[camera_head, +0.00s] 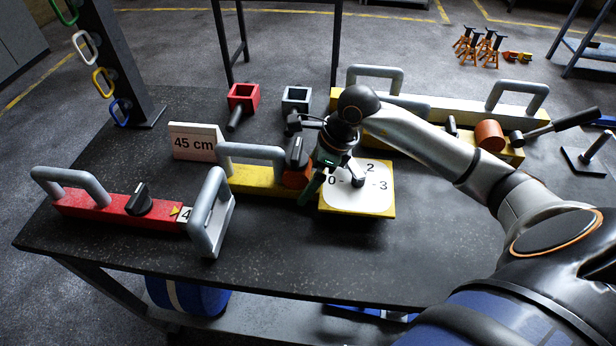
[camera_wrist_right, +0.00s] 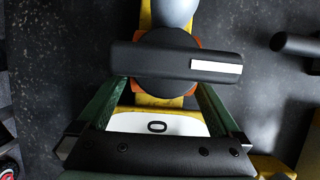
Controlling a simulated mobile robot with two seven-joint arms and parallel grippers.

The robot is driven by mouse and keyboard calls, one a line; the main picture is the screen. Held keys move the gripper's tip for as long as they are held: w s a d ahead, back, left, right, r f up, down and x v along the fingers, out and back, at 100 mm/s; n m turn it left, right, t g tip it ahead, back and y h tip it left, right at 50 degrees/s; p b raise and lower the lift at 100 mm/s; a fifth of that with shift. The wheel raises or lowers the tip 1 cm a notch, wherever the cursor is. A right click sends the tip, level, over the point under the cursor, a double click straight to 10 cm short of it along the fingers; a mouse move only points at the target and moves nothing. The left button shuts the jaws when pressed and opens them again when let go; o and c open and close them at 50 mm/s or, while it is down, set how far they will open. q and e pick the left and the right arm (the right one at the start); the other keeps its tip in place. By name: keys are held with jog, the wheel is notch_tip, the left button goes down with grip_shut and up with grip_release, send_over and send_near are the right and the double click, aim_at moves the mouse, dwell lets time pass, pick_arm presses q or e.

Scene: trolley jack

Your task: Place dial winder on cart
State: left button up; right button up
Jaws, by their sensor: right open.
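A black knob with a bar handle (camera_head: 297,152), which looks like the dial winder, stands on an orange base on the long yellow body (camera_head: 255,178) with a grey handle. In the right wrist view the black bar (camera_wrist_right: 150,60) bears a white mark and lies across the fingertips' end. My right gripper (camera_head: 312,180) is open beside the knob, over the yellow block with a white dial plate (camera_head: 345,202). Its green fingers (camera_wrist_right: 160,85) are spread; I cannot tell whether they touch the knob. Which yellow piece is the cart is unclear. My left gripper is not in view.
A red body (camera_head: 85,208) with grey handles and a black knob is at the left. A "45 cm" sign (camera_head: 194,142), a red socket block (camera_head: 243,97) and a grey socket block (camera_head: 296,99) stand behind. Another yellow unit (camera_head: 460,112) fills the back right. The front tabletop is clear.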

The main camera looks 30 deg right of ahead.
jog(key=v, duration=1.2)
